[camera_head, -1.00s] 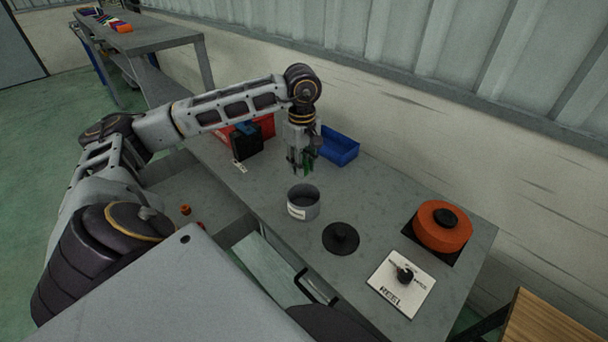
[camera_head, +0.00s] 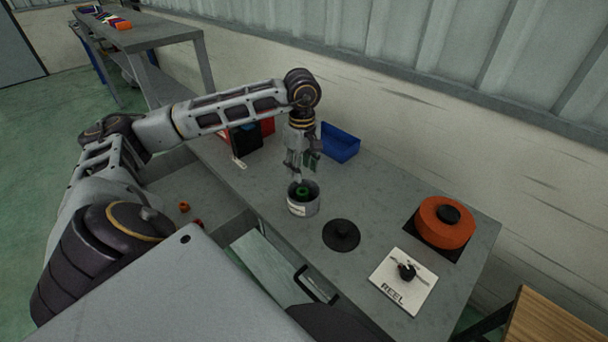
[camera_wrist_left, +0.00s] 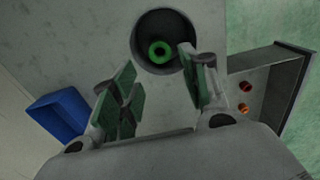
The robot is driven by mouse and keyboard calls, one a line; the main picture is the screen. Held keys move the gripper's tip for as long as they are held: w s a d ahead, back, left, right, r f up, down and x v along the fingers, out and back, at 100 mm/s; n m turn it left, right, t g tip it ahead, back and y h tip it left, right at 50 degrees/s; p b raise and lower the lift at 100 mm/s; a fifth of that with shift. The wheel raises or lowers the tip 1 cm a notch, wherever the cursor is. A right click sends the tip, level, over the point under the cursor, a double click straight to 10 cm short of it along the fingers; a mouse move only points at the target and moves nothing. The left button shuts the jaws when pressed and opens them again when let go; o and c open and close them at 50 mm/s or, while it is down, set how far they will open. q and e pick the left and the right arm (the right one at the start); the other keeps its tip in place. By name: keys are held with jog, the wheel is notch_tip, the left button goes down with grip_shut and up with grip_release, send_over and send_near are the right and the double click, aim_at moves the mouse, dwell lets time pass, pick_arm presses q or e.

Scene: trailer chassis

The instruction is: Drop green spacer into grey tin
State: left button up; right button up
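The green spacer (camera_head: 303,190) is a small ring. It is inside the grey tin (camera_head: 303,209), which stands open on the bench. In the left wrist view the spacer (camera_wrist_left: 160,51) shows within the dark mouth of the tin (camera_wrist_left: 139,28), clear of the fingers. My left gripper (camera_head: 302,172) is just above the tin, pointing down. In the left wrist view its fingers (camera_wrist_left: 161,90) are spread apart with nothing between them. My right gripper is not in view.
A black lid-like disc (camera_head: 341,235) lies right of the tin. A blue bin (camera_head: 340,144) stands behind the gripper. An orange reel (camera_head: 443,222) and a REEL card (camera_head: 403,282) are at the right. An open drawer (camera_head: 190,190) holds small orange pieces.

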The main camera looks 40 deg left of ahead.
pick_arm(q)
jog(key=shift+r, duration=6)
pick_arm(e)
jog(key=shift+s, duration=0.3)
pick_arm(q)
jog(key=shift+r, duration=0.1)
notch_tip(320, 180, up, 10)
jog(key=p, duration=0.9)
jog(key=shift+f+p, duration=0.25)
jog(key=shift+p, duration=0.05)
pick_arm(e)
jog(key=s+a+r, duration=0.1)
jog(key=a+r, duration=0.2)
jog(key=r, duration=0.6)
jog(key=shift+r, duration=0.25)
